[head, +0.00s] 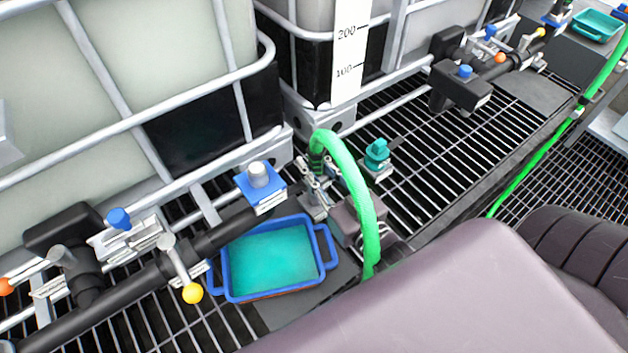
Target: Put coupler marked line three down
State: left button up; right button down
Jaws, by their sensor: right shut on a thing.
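My right gripper (316,190) is shut at the end of a green hose (358,190), just right of a blue fitting on the black pipe. The coupler at the hose end is mostly hidden by the fingers, and I cannot read any line marking on it. The hose arches up from the gripper and drops behind my arm. A teal fitting (377,153) stands on a small metal bracket to the right of the gripper, apart from it. My left gripper is not in view.
A blue-rimmed tray (326,246) with teal liquid sits in front, left of the gripper. A black pipe with valves (130,268) runs at left. Tanks in metal cages (150,120) stand behind. A second valve assembly (462,88) is at upper right. Open grating (440,160) lies at right.

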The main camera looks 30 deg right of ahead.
jog(key=shift+f, duration=0.65)
notch_tip(320, 180, down, 3)
jog(key=shift+r, duration=0.2)
jog(key=shift+f, duration=0.45)
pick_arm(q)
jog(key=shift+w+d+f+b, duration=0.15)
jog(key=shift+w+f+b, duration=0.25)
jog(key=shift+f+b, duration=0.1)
pick_arm(e)
jog(key=shift+f, duration=0.6)
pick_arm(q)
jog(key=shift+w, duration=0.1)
pick_arm(e)
jog(key=c, duration=1.7)
grip_release()
jog(key=shift+c, duration=0.2)
